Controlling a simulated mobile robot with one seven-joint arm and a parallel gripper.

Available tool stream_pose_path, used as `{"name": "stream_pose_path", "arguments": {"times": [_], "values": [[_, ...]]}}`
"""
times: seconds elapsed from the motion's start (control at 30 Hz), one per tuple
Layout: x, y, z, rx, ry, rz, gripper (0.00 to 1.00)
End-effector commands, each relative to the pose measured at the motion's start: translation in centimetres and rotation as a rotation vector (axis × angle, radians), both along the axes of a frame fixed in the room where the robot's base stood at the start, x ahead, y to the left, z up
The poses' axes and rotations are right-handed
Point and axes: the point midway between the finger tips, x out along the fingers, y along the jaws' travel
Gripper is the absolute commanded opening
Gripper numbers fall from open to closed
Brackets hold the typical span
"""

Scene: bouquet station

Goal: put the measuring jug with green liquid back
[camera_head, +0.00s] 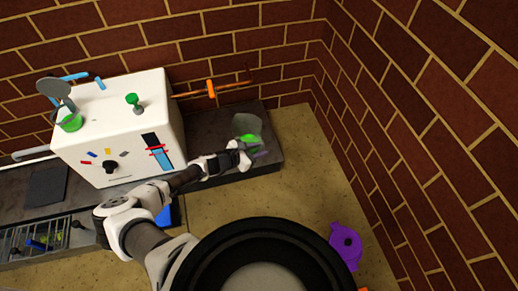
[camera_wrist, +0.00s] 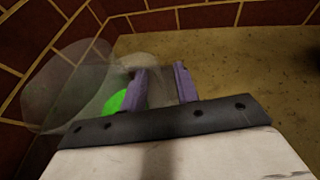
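The measuring jug (camera_head: 246,122) is clear, with bright green liquid (camera_head: 250,138) low in it. It is at the right end of the dark counter in the head view. My gripper (camera_head: 246,156) is right at its near side. In the wrist view the see-through jug (camera_wrist: 72,85) fills the left, and its green liquid (camera_wrist: 116,102) shows beside the left finger. My gripper's two purple fingers (camera_wrist: 162,86) stand apart, with a visible gap. A pale see-through part of the jug reaches behind the fingers; whether it lies between them I cannot tell.
A white machine (camera_head: 118,125) with a knob and coloured marks stands on the counter (camera_head: 268,152), left of the jug. An orange pipe (camera_head: 213,90) runs along the brick wall behind. A purple object (camera_head: 345,243) lies on the floor at right. Open floor lies right of the counter.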

Motion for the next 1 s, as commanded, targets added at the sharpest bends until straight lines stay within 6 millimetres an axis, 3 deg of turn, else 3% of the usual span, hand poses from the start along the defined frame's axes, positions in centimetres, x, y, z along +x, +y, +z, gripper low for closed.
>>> {"name": "stream_pose_path", "arguments": {"times": [0.5, 1.0], "values": [[-5.6, 7.5, 4.0, 0.002, -0.001, 0.004, 0.3], [-6.4, 8.4, 4.3, -0.001, 0.001, 0.0, 0.3]]}}
